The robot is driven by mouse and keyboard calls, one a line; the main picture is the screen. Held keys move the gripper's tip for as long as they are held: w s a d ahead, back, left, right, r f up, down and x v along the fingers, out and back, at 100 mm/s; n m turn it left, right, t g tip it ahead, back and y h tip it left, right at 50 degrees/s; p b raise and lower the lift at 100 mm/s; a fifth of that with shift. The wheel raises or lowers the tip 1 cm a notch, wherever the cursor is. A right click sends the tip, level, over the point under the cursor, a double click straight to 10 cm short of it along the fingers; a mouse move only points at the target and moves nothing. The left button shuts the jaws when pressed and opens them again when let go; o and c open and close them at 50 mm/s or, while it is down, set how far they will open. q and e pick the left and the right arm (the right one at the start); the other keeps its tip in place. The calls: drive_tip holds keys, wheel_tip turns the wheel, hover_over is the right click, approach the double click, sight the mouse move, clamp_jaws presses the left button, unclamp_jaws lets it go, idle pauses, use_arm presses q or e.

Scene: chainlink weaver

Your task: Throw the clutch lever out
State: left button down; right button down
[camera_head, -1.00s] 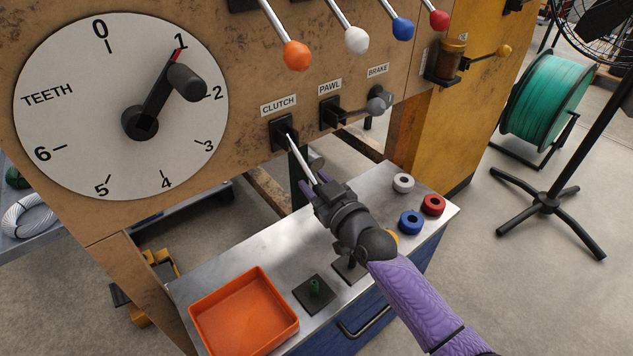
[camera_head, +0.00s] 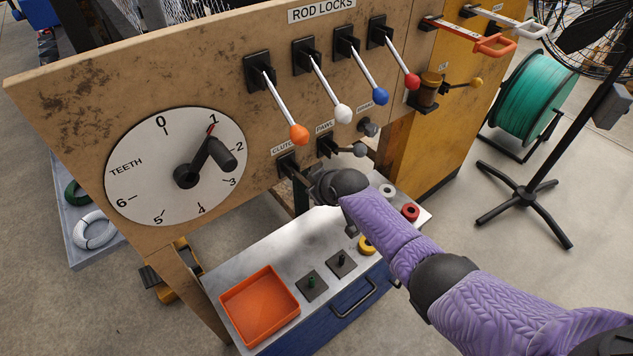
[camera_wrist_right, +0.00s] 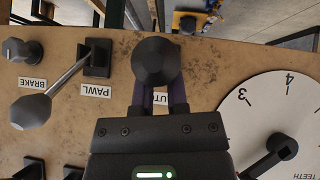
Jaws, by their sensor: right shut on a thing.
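The clutch lever (camera_head: 297,175) sticks out from its black mount under the CLUTCH label on the brown panel. My right gripper (camera_head: 318,185) is at the lever's outer end and hides its knob in the head view. In the right wrist view, the dark knob (camera_wrist_right: 156,62) sits between the fingers of my right gripper (camera_wrist_right: 158,92), which is shut on it. The knob partly covers the CLUTCH label there. My left gripper is in neither view.
The pawl lever (camera_head: 345,149) and brake knob (camera_head: 368,128) are close to the right. Rod-lock levers with orange (camera_head: 299,135), white, blue and red knobs hang above. The TEETH dial (camera_head: 150,165) is left. Below, a metal-topped bench bears an orange tray (camera_head: 259,305) and coloured rings.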

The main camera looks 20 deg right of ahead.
drive_tip(key=shift+w+r+g+h+p, duration=0.25)
drive_tip(key=shift+r+g+p, duration=0.2)
drive_tip(key=shift+r+g, duration=0.35)
drive_tip(key=shift+w+d+r, duration=0.1)
drive_tip(key=shift+w+r, duration=0.05)
drive_tip(key=shift+r, duration=0.05)
idle(0.7)
drive_tip(key=c, duration=0.6)
unclamp_jaws()
drive_tip(key=shift+d, duration=0.1)
drive_tip(key=shift+c, duration=0.2)
drive_tip(key=o, duration=0.3)
drive_tip(key=p+v, duration=0.2)
drive_tip(key=p, duration=0.1)
drive_tip(key=shift+r, duration=0.35)
drive_tip(key=s+r+p, duration=0.1)
drive_tip(key=r+p, duration=0.1)
drive_tip(key=p, duration=0.2)
drive_tip(key=s+r+p, duration=0.1)
drive_tip(key=r+p, duration=0.2)
drive_tip(key=p, duration=0.1)
drive_tip(key=s+r+p, duration=0.1)
drive_tip(key=r+p, duration=0.2)
drive_tip(key=p, duration=0.1)
drive_tip(key=shift+s+r, duration=0.15)
